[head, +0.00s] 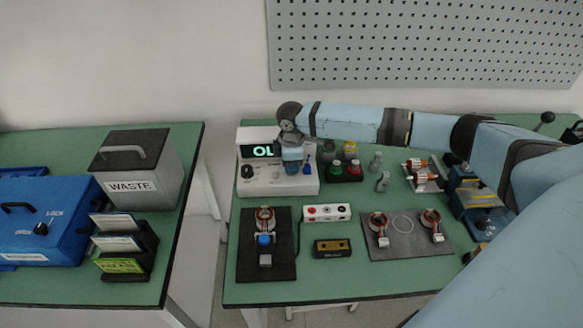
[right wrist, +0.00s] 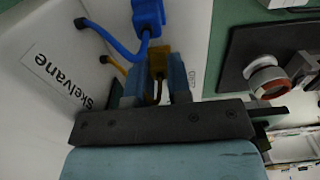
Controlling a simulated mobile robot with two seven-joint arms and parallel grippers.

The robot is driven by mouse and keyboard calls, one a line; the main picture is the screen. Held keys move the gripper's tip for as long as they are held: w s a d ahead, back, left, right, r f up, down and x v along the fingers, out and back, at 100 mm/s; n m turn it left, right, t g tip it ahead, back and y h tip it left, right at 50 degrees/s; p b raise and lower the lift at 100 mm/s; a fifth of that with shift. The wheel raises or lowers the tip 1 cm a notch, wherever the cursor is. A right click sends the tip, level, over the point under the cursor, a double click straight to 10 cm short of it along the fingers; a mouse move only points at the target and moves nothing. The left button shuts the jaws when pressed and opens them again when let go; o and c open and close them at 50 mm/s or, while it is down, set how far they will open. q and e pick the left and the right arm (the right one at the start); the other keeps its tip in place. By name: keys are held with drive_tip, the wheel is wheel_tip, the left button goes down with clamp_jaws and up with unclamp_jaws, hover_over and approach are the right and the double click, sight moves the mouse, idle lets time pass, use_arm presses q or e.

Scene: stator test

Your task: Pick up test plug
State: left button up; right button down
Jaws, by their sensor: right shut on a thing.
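The white tester (head: 262,180) with an "OL" display stands at the back left of the right-hand table. My right gripper (head: 292,170) points down at its front. Whether the yellow plug touches the tester is hard to tell. My left gripper is out of view.
A wound stator (head: 264,217) is on a dark mat (head: 250,268) in front of the tester. Near it are a white button strip (head: 326,213), a black-and-tan block (head: 332,248) and a grey mat (head: 402,248) with two stators.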

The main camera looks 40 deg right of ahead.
drive_tip(key=shift+r, duration=0.1)
wheel_tip(320, 180, up, 20)
drive_tip(key=shift+p, duration=0.35)
drive_tip(key=shift+p, duration=0.8)
drive_tip(key=shift+s, duration=0.1)
drive_tip(key=s+a+p, duration=0.2)
drive_tip(key=s+p, duration=0.8)
drive_tip(key=s, duration=0.3)
drive_tip(key=shift+a, duration=0.3)
